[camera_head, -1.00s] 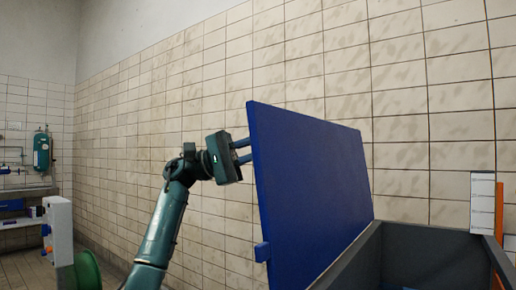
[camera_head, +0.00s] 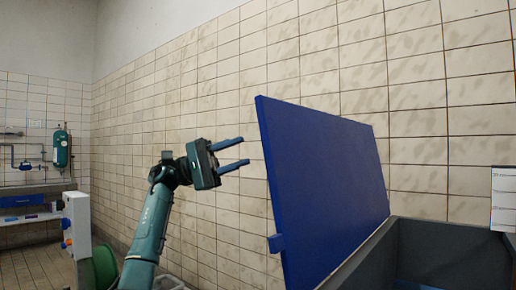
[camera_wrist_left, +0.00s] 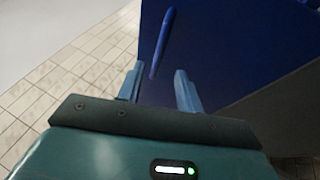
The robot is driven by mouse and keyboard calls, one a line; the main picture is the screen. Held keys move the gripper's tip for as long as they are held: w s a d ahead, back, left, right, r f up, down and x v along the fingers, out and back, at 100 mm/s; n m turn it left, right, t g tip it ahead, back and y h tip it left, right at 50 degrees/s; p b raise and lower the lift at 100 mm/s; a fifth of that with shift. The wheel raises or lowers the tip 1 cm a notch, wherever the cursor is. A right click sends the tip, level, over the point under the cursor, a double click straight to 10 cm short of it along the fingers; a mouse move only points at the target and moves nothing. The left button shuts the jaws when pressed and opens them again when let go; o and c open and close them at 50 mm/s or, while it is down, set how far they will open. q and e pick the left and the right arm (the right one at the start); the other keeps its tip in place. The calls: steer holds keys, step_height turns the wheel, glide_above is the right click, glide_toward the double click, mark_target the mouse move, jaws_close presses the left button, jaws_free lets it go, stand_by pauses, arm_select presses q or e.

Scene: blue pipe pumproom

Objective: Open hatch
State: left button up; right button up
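The hatch (camera_head: 325,185) is a blue panel standing raised on the edge of a dark grey box (camera_head: 440,252), tilted back toward the tiled wall. My right gripper is not in view.
A tiled wall (camera_head: 190,110) runs behind the hatch. A white box (camera_head: 76,225) and a green round object (camera_head: 104,266) stand at the lower left. A white labelled panel (camera_head: 504,198) is at the right edge. A green tank (camera_head: 62,148) hangs at the far left.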

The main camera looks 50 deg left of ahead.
arm_select(q)
steer(key=shift+v, duration=1.9)
